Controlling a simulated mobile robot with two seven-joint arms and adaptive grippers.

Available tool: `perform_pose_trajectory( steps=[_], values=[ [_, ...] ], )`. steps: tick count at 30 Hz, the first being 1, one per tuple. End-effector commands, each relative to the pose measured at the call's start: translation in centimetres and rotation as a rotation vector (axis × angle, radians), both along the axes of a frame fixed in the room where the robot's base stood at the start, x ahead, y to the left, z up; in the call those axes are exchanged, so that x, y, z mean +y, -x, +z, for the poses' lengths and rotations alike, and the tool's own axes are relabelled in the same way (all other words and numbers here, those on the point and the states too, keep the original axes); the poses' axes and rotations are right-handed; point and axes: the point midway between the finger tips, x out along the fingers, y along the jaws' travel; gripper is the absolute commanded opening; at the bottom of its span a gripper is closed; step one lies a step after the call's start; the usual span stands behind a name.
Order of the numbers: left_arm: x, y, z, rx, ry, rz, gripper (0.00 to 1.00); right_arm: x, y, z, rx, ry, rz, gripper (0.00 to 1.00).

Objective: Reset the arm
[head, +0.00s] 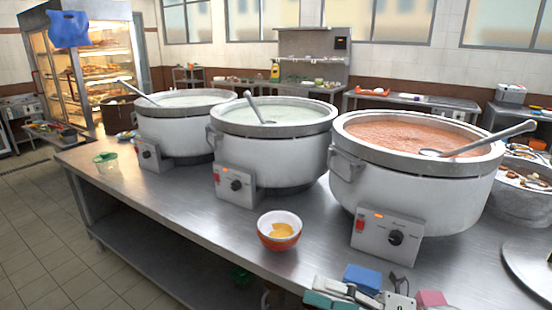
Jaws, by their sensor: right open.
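My right gripper (399,283) shows only in a small part at the bottom edge of the head view, right of centre. Its dark, thin tips are open, among small items on the near edge of the steel counter (205,205). It is in front of the stockpot of reddish-brown congee (412,190); most of the arm is out of frame. My left gripper is not in view.
Two stockpots of pale congee, the middle one (270,160) and the left one (180,135), stand in a row with ladles. A bowl (279,230) with yellow contents, a blue block (362,279) and a pink block (431,299) are near the front. The counter's left front is mostly clear.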

Motion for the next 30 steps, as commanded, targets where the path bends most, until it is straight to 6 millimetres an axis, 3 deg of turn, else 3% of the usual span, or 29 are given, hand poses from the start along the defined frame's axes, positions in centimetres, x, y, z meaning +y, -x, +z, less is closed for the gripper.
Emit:
perform_pose_trajectory(
  steps=[5, 10, 14, 18, 21, 25, 30],
  values=[
    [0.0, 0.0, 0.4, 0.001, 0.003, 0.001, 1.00, -2.1, -2.2, -3.5, 0.448, -0.321, -0.253, 0.85],
    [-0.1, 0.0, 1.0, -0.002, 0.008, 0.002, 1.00, -6.2, -2.0, -11.6, 0.904, -0.592, -0.511, 0.85],
    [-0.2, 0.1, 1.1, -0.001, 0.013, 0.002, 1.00, -8.9, 0.6, -18.6, 1.210, -0.757, -0.690, 0.85],
    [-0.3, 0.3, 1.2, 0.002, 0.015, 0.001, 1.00, -10.8, 5.0, -25.3, 1.479, -0.892, -0.854, 0.85],
    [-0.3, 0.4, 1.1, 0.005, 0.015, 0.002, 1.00, -11.7, 8.6, -29.0, 1.636, -0.971, -0.955, 0.85],
    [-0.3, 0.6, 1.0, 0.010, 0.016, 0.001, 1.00, -12.2, 12.1, -32.0, 1.770, -1.036, -1.043, 0.85],
    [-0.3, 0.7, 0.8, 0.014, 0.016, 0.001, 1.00, -12.3, 13.7, -33.3, 1.828, -1.064, -1.080, 0.85]
  ],
)
